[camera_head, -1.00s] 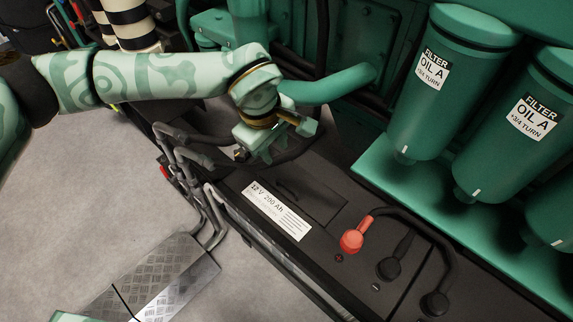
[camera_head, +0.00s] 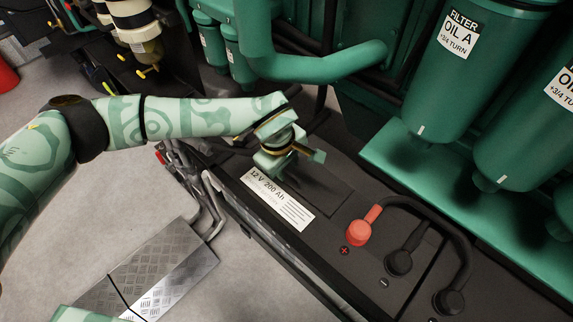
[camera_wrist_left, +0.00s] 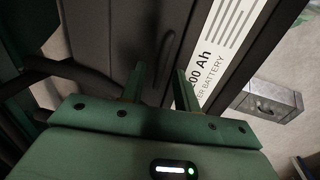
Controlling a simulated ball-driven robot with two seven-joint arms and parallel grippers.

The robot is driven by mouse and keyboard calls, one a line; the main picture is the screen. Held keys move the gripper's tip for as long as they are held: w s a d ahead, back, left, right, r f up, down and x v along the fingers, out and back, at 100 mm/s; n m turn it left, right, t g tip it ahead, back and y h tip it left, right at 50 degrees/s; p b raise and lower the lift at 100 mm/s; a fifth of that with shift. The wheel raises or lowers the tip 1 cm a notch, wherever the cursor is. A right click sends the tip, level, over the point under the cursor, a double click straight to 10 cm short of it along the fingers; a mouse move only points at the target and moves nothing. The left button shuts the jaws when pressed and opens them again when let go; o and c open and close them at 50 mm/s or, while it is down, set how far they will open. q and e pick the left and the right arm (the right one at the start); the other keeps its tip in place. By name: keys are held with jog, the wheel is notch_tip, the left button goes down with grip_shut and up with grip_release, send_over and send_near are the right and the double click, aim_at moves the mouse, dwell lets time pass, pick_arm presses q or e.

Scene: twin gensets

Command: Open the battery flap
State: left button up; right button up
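The black battery (camera_head: 375,270) has a white "12 V 200 Ah" label (camera_head: 278,200), which also shows in the left wrist view (camera_wrist_left: 222,45). The battery flap (camera_head: 318,196) is a dark rectangular panel in the top, beside the label; it looks shut. My left gripper (camera_head: 285,172) is over the flap's far left part and covers it there. In the left wrist view the two fingers (camera_wrist_left: 159,72) are apart, with a dark handle-like ridge (camera_wrist_left: 168,45) showing between and beyond them. I cannot tell whether they touch it.
A red terminal cap (camera_head: 360,232) and black caps with a cable stand on the battery's near right. Green oil filters (camera_head: 470,85) rise at the right above a green ledge. A green pipe (camera_head: 320,65) runs behind my left gripper. A metal tread step (camera_head: 155,270) lies at the left.

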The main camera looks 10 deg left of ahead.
pick_arm(q)
grip_shut()
jog(key=shift+r, duration=0.15)
pick_arm(e)
jog(key=shift+a, duration=0.1)
